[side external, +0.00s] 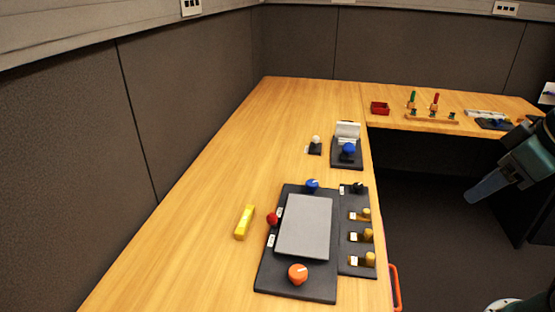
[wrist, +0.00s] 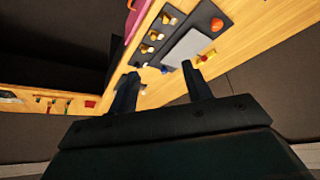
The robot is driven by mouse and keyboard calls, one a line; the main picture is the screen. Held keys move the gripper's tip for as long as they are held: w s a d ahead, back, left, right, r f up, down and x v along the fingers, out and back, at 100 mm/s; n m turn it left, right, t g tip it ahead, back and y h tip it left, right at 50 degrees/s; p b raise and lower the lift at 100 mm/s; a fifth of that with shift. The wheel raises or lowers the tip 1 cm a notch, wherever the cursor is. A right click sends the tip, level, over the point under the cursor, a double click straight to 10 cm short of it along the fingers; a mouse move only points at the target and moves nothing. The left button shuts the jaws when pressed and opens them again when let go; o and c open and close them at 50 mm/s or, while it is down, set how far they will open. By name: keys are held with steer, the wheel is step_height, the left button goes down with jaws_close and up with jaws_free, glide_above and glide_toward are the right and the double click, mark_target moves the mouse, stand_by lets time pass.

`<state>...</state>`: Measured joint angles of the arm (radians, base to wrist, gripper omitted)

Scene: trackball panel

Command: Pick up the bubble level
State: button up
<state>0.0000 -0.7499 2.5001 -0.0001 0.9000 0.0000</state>
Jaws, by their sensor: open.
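The bubble level is a yellow bar (side external: 244,222) lying on the wooden table, just left of the black panel (side external: 264,278) with the grey plate. My gripper (side external: 486,186) hangs over the dark floor at the right, well away from the level. In the wrist view my gripper (wrist: 160,72) has its two fingers spread, with nothing held between them.
The panel carries a grey plate (side external: 303,226), an orange knob (side external: 298,273), a red knob (side external: 272,218) and a blue knob (side external: 312,185). Beside it is a strip with yellow knobs (side external: 367,236). A red tray (side external: 380,108) stands behind. The table left of the level is clear.

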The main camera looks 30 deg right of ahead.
steer(key=w+a+r+n+g+h, duration=0.1)
steer(key=w+a+r+n, duration=0.15)
steer(key=w+n, duration=0.75)
steer(key=w+a+r+n+g, duration=0.1)
steer(key=w+a+n, duration=0.2)
steer(key=w, duration=1.2)
steer(key=w+a+f+n, duration=0.7)
steer(key=w+a+f, duration=0.1)
steer(key=a+f, duration=0.1)
steer(key=w+a+f+n+g+h, duration=0.1)
steer(key=w+a+f+n, duration=0.6)
steer(key=f, duration=0.4)
steer(key=shift+w+a+f, duration=0.35)
steer(key=shift+w+a, duration=0.5)
steer(key=shift+a, duration=0.05)
glide_above(243, 223)
steer(key=shift+f, duration=4.15)
